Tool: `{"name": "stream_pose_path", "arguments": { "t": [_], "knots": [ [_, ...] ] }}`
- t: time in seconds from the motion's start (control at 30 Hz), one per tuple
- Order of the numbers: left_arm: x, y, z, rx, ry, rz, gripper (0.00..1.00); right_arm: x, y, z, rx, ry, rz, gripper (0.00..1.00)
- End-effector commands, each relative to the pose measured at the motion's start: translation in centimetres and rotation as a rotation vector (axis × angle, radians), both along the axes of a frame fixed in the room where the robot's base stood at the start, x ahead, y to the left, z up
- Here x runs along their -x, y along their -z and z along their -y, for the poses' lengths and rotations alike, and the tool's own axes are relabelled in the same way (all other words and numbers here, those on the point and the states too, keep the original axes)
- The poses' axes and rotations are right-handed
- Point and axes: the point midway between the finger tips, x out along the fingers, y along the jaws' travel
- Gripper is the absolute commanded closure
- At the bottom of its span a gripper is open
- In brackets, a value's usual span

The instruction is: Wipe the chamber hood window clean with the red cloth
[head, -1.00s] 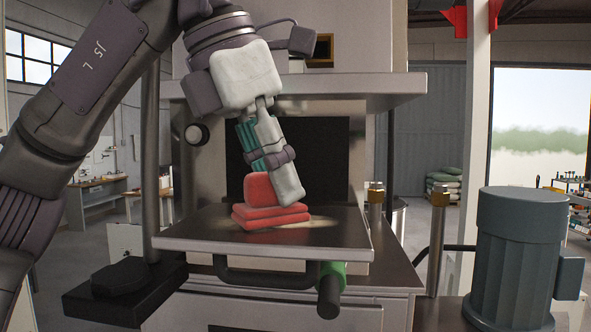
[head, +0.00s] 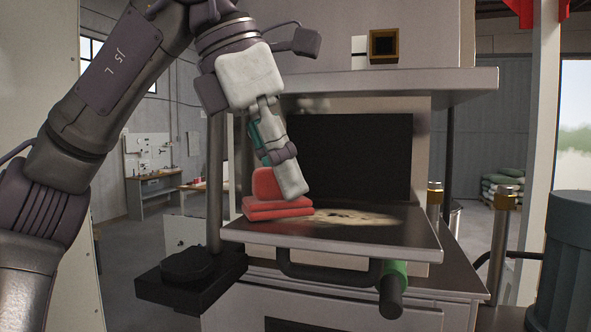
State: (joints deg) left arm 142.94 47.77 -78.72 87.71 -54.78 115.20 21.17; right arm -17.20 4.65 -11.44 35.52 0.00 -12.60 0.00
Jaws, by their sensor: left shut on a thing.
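My left gripper (head: 284,180) comes down from the upper left and is shut on the red cloth (head: 268,184), a folded stack. The cloth is at the left side of a flat, dark glossy panel with a pale frame (head: 340,236), which juts out in front of the chamber and looks like the hood window. Whether the cloth touches the panel is hard to tell. A pale, speckled smear (head: 365,218) shows on the panel to the right of the cloth. The gripper hides part of the cloth. My right gripper is out of view.
A black bar handle (head: 330,272) and a green-and-black grip (head: 393,288) are at the panel's front edge. An overhanging ledge (head: 400,84) is above it. A black block (head: 190,280) is at lower left, brass-topped posts (head: 507,200) and a grey motor (head: 570,260) at right.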

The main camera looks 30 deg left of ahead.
Motion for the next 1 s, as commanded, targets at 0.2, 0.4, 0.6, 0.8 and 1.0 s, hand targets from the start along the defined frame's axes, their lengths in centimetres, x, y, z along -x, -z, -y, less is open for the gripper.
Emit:
{"name": "stream_pose_path", "arguments": {
  "t": [0.2, 0.4, 0.6, 0.8, 1.0],
  "knots": [
    [-0.2, 0.0, 0.6, -0.002, -0.001, -0.001, 1.0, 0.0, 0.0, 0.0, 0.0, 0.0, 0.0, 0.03],
    [-0.7, -0.1, 2.3, -0.001, 0.0, -0.001, 1.0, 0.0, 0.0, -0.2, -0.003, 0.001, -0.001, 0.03],
    [-1.1, -0.2, 3.8, 0.0, 0.001, 0.0, 1.0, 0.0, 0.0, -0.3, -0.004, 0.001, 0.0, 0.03],
    [-1.3, -0.2, 4.3, 0.001, -0.001, 0.001, 1.0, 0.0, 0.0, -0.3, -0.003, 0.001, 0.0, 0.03],
    [-1.7, -0.1, 5.9, 0.001, 0.0, 0.001, 1.0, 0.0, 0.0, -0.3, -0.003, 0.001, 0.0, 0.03]
  ]
}}
